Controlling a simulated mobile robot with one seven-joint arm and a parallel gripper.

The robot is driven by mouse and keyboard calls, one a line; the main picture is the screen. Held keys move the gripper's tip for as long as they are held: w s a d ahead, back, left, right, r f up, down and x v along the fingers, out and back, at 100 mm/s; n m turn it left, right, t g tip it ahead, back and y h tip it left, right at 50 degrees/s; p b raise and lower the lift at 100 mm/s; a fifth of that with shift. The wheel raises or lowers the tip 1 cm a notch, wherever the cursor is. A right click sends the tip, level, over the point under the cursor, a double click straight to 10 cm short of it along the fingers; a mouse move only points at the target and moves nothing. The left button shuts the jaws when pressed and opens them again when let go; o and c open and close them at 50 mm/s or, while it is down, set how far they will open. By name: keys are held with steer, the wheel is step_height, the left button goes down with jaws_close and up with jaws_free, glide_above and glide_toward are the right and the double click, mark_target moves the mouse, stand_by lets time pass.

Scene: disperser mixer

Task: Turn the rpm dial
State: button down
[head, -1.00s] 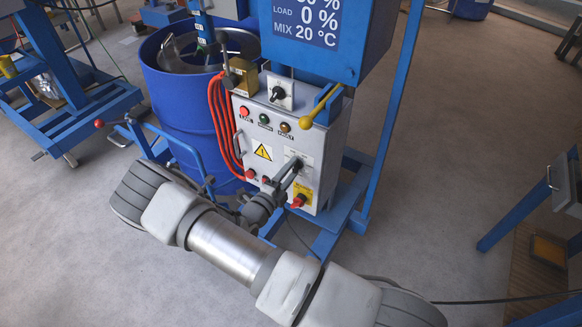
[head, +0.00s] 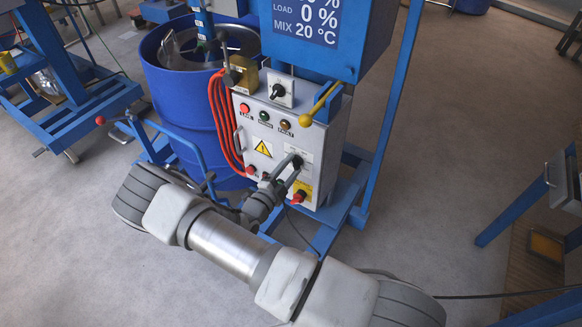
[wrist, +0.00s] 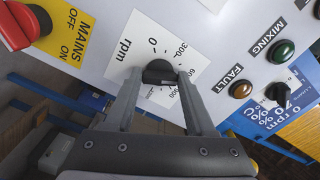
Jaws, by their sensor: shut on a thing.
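The rpm dial (wrist: 158,72) is a black knob on a white scale plate marked "rpm" with 0 and 300 on it. It sits on the front of the grey control box (head: 272,140), and in the head view the dial (head: 297,163) shows at the end of my gripper. My gripper (wrist: 160,74) has a finger on each side of the knob and is shut on it. In the head view my gripper (head: 289,167) reaches up to the panel from below. Part of the scale's numbers is hidden behind the knob and fingers.
The red mains switch (wrist: 22,25) on its yellow plate is close beside the dial. Lamps, a second black knob (head: 279,91) and a yellow-knobbed lever (head: 320,104) are higher on the box. Red cable (head: 221,125) hangs beside it. A blue drum (head: 180,90) stands left.

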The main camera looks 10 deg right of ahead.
steer(key=shift+c, duration=1.2)
jaws_free()
steer(key=v, duration=1.7)
steer(key=shift+s, duration=0.2)
steer(key=shift+a+r, duration=0.15)
